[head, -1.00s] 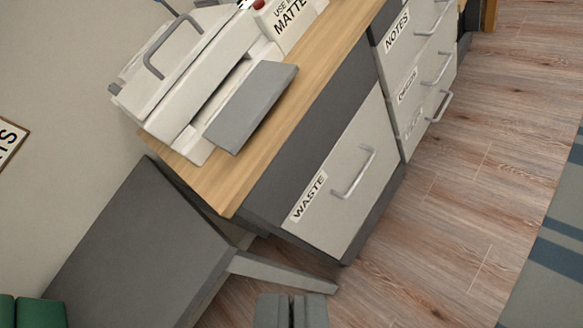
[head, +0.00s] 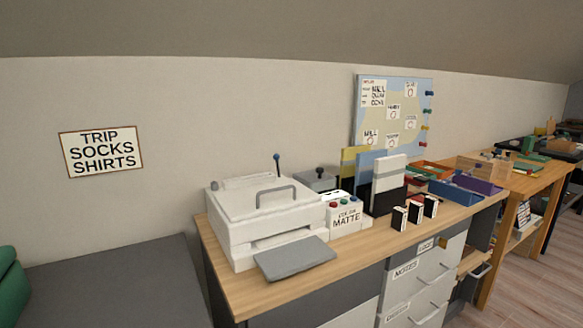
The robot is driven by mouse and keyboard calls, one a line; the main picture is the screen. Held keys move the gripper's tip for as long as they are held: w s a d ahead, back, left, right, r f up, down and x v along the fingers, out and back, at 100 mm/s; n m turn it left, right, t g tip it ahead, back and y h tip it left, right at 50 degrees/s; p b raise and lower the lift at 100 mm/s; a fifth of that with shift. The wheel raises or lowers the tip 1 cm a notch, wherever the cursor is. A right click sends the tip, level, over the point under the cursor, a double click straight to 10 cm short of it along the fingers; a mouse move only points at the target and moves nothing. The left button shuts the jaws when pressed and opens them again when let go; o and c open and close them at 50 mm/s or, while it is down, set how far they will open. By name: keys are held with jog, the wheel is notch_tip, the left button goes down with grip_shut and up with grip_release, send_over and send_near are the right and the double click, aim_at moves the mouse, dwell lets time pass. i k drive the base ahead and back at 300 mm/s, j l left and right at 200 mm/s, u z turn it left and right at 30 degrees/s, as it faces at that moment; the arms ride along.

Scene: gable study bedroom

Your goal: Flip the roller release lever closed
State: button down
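A white printer (head: 262,220) with a grey handle on its lid stands at the left end of the wooden desk. A thin upright lever with a blue knob (head: 277,160) rises behind the printer's back edge; its base is hidden. A small grey box (head: 315,180) with a dark knob on top stands behind the printer's right side. No label tells which of these is the roller release lever. A grey tray (head: 294,257) sticks out of the printer's front. My gripper is not in the picture.
A white panel marked MATTE (head: 347,218) with coloured buttons stands right of the printer. Black-and-white boxes, blue bins and papers crowd the desk (head: 235,292) farther right. A dark grey surface (head: 110,280) lies left of the desk. A sign (head: 101,151) hangs on the wall.

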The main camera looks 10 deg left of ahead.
aim_at(276, 157)
jog(key=i+j, duration=0.85)
jog(key=i, duration=0.25)
